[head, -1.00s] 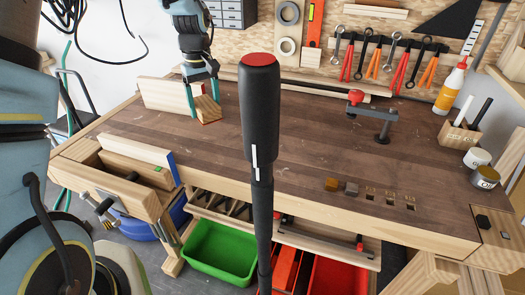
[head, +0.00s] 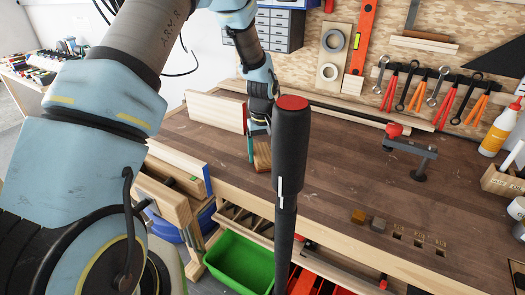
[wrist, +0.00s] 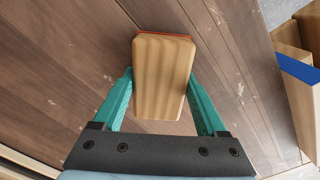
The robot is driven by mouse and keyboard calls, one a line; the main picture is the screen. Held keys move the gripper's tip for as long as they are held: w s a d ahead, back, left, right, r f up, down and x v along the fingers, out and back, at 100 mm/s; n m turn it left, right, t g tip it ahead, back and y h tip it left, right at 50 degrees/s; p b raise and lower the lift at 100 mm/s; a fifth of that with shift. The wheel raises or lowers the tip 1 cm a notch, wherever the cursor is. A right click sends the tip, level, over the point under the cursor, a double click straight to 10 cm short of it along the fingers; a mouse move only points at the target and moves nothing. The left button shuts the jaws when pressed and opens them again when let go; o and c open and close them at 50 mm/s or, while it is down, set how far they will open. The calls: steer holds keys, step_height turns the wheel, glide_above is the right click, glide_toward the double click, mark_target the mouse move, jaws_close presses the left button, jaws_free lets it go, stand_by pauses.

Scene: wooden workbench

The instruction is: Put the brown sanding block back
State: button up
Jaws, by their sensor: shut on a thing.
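The brown sanding block (head: 263,154) is a wooden block with a red-orange layer on one face. My gripper (head: 259,134) is shut on it, over the left part of the bench near the right end of a pale board. In the wrist view the block (wrist: 162,85) sits between my two green fingers (wrist: 161,92), its wood grain facing the camera and a red edge at the far end. A black post hides part of the block in the head view. I cannot tell whether the block touches the bench top.
The pale board (head: 216,110) stands on the bench (head: 330,165) behind my gripper. A green bin (head: 240,262) sits below. The bench middle is clear.

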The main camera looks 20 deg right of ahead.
mark_target(262, 151)
steer(key=shift+f, duration=0.2)
steer(key=o, duration=1.4)
step_height(262, 151, up, 12)
steer(key=b, duration=0.4)
steer(key=s+a+r, duration=0.2)
steer(key=a, duration=1.7)
steer(key=shift+t, duration=0.8)
steer(key=s+a, duration=0.2)
steer(key=a, duration=0.2)
steer(key=s+a+f, duration=0.1)
steer(key=s+a, duration=0.2)
steer(key=a, duration=0.1)
steer(key=s+a, duration=0.3)
steer(key=a, duration=0.1)
steer(key=shift+s+a+f, duration=0.15)
steer(key=shift+s+a, duration=0.05)
steer(key=shift+s, duration=0.05)
